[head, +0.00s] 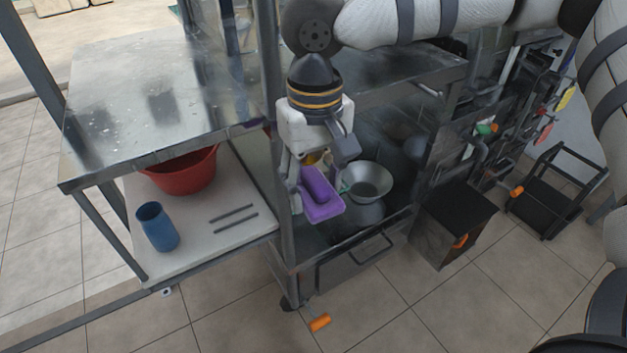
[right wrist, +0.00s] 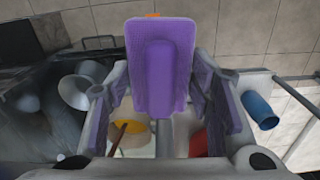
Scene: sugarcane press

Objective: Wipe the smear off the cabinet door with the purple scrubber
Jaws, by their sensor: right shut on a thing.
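The purple scrubber (head: 320,194) is held in my right gripper (head: 315,185), over the front side of the metal stand. In the right wrist view the scrubber (right wrist: 162,65) sits between the purple-padded fingers, its raised grip toward the camera. A dark panel with a bar handle (head: 372,251), low on the stand's front, looks like the cabinet door; I cannot be sure. The scrubber is apart from this panel. I cannot make out a smear on it. My left gripper is not in view.
A red bowl (head: 183,173), a blue cup (head: 157,227) and two dark rods stand or lie on the lower white shelf (head: 190,255). A metal funnel (head: 367,179) is inside the stand. A black box (head: 453,222) stands at the right.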

